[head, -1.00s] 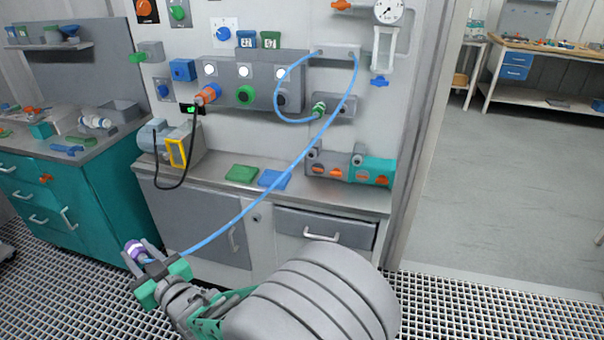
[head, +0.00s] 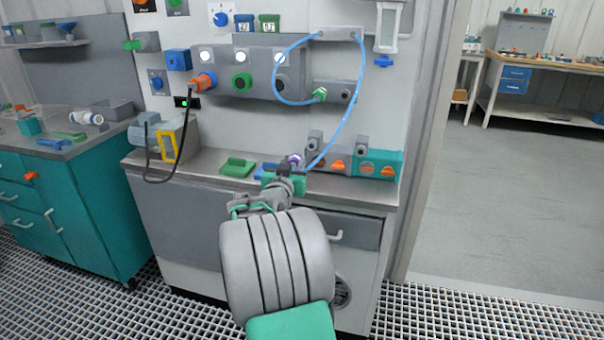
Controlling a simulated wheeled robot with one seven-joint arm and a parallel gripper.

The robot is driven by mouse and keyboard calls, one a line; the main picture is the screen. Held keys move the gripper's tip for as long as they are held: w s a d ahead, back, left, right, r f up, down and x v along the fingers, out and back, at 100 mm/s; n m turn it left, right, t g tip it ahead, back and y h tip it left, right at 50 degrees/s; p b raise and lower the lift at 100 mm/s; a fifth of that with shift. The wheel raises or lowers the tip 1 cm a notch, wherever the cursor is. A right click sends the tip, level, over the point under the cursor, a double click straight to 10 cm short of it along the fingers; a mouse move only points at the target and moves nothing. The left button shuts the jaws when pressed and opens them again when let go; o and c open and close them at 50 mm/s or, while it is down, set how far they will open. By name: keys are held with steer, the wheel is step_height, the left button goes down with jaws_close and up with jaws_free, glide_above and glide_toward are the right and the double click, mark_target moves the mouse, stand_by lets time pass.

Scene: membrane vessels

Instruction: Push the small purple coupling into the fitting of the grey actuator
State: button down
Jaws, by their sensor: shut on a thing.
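The small purple coupling (head: 294,159) shows just beyond my gripper (head: 286,168), which is shut on it. A blue hose (head: 345,118) runs from near the coupling up to a grey block on the wall panel. The grey actuator (head: 325,157) is on the bench just right of my gripper, with orange marks on its front. Its grey fitting (head: 315,139) stands up at its top left. The coupling is apart from this fitting, to its left and slightly lower in the picture. My gripper's fingers are mostly hidden behind its own body.
A teal actuator (head: 381,163) with its own fitting stands right of the grey one. A green block (head: 238,167) and a blue block (head: 265,168) lie on the bench to the left. A second blue hose loop ends in a green coupling (head: 320,94) above.

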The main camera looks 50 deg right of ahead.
mark_target(311, 146)
steer(key=shift+s+d+r+m+g, duration=0.15)
steer(key=shift+s+d+m+g, duration=0.2)
steer(key=shift+s+d, duration=0.65)
steer(key=shift+w, duration=0.15)
steer(key=shift+d, duration=0.1)
steer(key=shift+p+x, duration=1.15)
steer(key=shift+x, duration=1.7)
steer(key=shift+r, duration=0.15)
steer(key=shift+b, duration=1.5)
steer(key=shift+w+d, duration=0.25)
steer(key=shift+d, duration=0.15)
